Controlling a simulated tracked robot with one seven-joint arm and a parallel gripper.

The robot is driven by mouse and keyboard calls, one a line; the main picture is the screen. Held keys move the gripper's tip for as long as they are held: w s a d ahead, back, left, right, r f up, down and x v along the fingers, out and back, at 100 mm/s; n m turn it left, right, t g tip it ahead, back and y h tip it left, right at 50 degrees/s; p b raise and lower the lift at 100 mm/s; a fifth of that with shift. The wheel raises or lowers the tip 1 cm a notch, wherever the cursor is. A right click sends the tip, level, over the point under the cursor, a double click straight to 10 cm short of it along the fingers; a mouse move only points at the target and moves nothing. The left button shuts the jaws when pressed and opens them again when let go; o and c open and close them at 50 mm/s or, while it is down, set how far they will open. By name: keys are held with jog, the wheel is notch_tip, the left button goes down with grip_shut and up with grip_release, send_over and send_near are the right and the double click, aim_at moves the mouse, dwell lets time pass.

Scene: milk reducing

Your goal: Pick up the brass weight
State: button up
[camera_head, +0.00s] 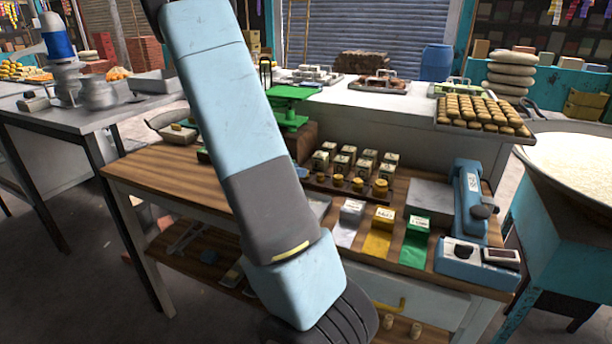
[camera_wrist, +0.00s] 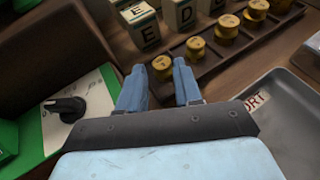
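In the wrist view, a small brass weight (camera_wrist: 162,65) stands at the near left end of a dark wooden rack (camera_wrist: 212,66). My gripper (camera_wrist: 159,70) is open, with its two blue fingers apart. The weight shows between the fingertips, at or just beyond them; I cannot tell whether they touch it. Several more brass weights stand in a row to its right, the nearest being a second brass weight (camera_wrist: 197,49). In the head view the row shows on the table, with one brass weight (camera_head: 358,184) near its middle. My arm hides my fingers there.
Lettered blocks (camera_wrist: 140,24) stand behind the weights. A green and white device with a black knob (camera_wrist: 66,106) is left of my gripper. A grey tray (camera_wrist: 285,98) is at right. In the head view, a green scale (camera_head: 289,105) stands behind my arm.

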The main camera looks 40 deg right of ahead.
jog(key=shift+x, duration=1.4)
grip_shut()
jog(key=shift+r, duration=0.55)
jog(key=s+a+r, duration=0.3)
jog(key=a+r, duration=0.3)
jog(key=s+a+r, duration=0.3)
jog(key=a+r, duration=0.2)
jog(key=a, duration=0.1)
jog(key=shift+s+a+r, duration=0.25)
jog(key=shift+r, duration=0.15)
